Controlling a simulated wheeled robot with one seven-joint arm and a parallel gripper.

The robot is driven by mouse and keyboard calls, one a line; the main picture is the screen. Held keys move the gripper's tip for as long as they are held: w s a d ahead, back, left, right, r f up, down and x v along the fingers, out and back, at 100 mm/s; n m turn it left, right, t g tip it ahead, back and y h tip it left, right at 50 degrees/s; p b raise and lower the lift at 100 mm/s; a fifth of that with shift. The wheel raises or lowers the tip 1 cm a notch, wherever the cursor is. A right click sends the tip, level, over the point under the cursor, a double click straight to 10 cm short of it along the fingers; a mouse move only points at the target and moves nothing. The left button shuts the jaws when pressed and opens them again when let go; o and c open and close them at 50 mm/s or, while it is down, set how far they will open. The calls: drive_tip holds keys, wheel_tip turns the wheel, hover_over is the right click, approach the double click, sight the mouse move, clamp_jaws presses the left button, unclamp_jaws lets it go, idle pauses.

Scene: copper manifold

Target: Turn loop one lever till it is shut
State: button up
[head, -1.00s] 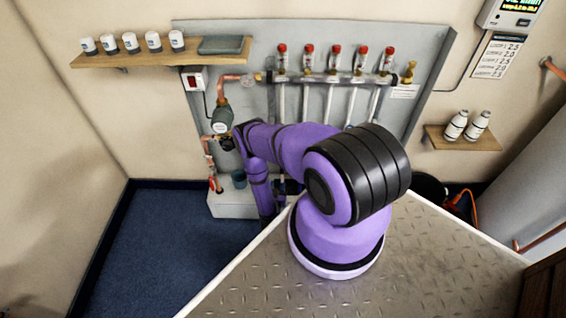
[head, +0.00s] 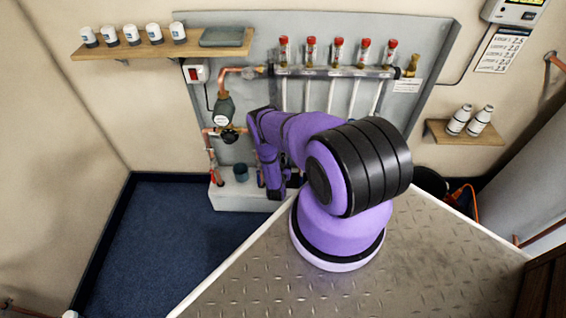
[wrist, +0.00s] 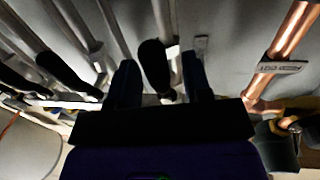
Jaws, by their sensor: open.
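In the wrist view my gripper (wrist: 160,85) is open, with one dark finger on each side of a black lever handle (wrist: 155,68). The handle lies between the fingers with gaps visible at its sides; I cannot tell whether either finger touches it. It is the black lever closest to the copper pipe, and no loop number on it is readable. Other black levers, including one nearby (wrist: 65,75), are to the left. In the head view my arm hides the levers and most of my gripper.
A copper pipe (wrist: 292,45) runs on the right in the wrist view. In the head view the manifold bar (head: 335,72) with several red-capped gauges is above my arm. A pump (head: 223,110) is left of it.

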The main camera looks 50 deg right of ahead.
drive_tip(key=shift+c, duration=0.4)
clamp_jaws()
